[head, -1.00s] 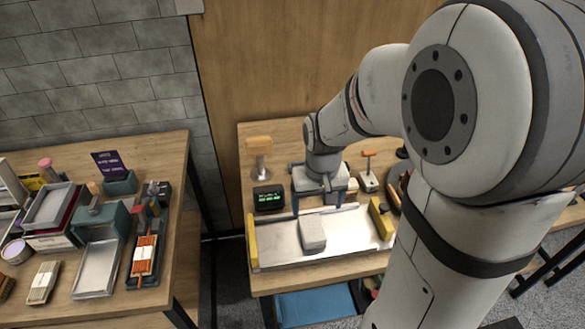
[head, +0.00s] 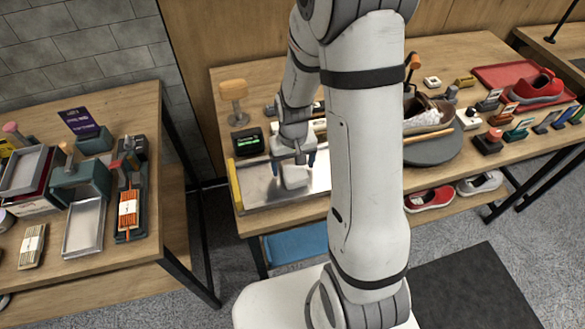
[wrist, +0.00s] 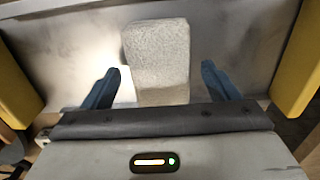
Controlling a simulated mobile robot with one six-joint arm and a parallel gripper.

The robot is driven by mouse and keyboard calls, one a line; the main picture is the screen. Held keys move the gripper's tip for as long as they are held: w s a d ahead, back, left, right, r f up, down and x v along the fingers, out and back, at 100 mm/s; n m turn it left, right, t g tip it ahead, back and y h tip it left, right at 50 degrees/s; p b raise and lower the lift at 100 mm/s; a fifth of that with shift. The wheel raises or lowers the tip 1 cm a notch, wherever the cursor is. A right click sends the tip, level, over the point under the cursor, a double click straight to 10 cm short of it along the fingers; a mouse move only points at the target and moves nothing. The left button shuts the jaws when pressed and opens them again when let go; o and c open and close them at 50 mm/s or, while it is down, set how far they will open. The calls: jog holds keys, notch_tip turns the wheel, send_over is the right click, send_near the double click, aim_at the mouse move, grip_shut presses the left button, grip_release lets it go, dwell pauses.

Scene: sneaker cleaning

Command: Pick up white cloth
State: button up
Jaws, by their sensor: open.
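The white cloth (wrist: 157,52) is a pale, fuzzy folded block lying on a metal tray. In the wrist view its near end lies between the two blue fingers of my gripper (wrist: 160,86), with a gap on each side. In the head view the cloth (head: 295,177) shows between my gripper's fingertips (head: 294,160) at the tray. My gripper is open and holds nothing. The wrist housing hides the cloth's nearest edge in the wrist view.
The metal tray (head: 262,188) has a yellow block (head: 235,187) at its left end. A black display with green digits (head: 249,143) stands behind it. A grey turntable (head: 437,150) with a shoe is to the right. Another wooden table (head: 150,245) stands left across a gap.

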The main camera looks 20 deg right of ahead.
jog(key=shift+f, duration=0.2)
jog(key=shift+c, duration=0.3)
jog(key=c, duration=1.1)
